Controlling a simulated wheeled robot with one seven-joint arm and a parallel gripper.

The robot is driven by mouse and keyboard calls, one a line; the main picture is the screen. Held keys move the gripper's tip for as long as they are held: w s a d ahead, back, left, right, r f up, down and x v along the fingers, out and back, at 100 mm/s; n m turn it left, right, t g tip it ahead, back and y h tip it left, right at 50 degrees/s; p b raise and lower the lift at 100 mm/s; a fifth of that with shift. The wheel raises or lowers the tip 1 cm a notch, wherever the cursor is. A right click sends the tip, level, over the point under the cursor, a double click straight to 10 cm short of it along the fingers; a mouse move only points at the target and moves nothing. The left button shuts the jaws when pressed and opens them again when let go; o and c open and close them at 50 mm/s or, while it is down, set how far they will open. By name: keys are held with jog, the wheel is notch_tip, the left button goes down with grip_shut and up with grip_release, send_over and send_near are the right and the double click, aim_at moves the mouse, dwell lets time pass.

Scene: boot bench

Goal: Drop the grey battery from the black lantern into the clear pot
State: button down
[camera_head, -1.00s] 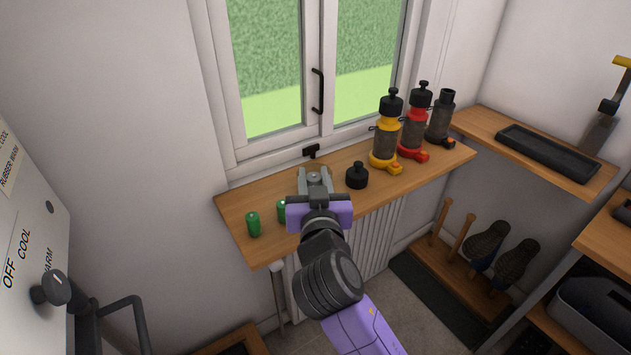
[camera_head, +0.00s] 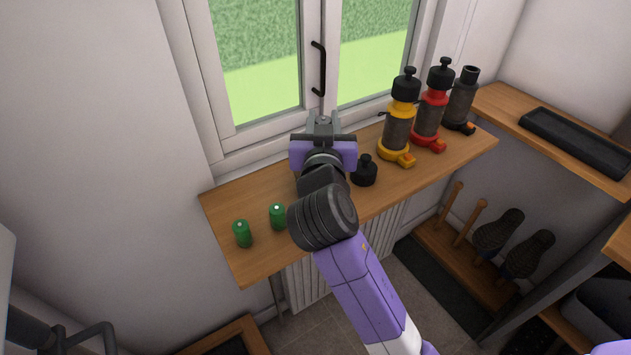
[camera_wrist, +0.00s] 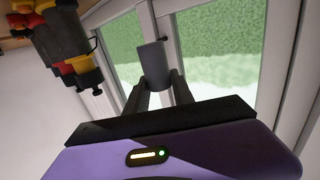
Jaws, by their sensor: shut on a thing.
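My gripper (camera_head: 323,122) is raised in front of the window, above the back of the wooden sill. In the wrist view its fingers (camera_wrist: 156,88) are shut on a grey cylinder, the grey battery (camera_wrist: 152,62), with the window behind it. The black lantern (camera_head: 460,102) stands open-topped at the right end of the sill. A black lantern cap (camera_head: 364,172) sits on the sill just right of my gripper. I cannot make out the clear pot in either view; my arm covers part of the sill.
The yellow lantern (camera_head: 398,125) and red lantern (camera_head: 432,110) stand capped beside the black one. Two green batteries (camera_head: 242,233) (camera_head: 277,217) stand on the left of the sill (camera_head: 225,205). A black tray (camera_head: 575,140) lies on the right shelf. The window handle (camera_head: 319,68) juts out behind my gripper.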

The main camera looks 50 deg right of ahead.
notch_tip(320, 180, down, 4)
jog(key=shift+f+b, duration=0.1)
jog(key=shift+b, duration=1.15)
jog(key=c, duration=1)
grip_release()
jog(key=b+v, duration=0.1)
jog(key=v, duration=0.7)
jog(key=shift+b, duration=0.4)
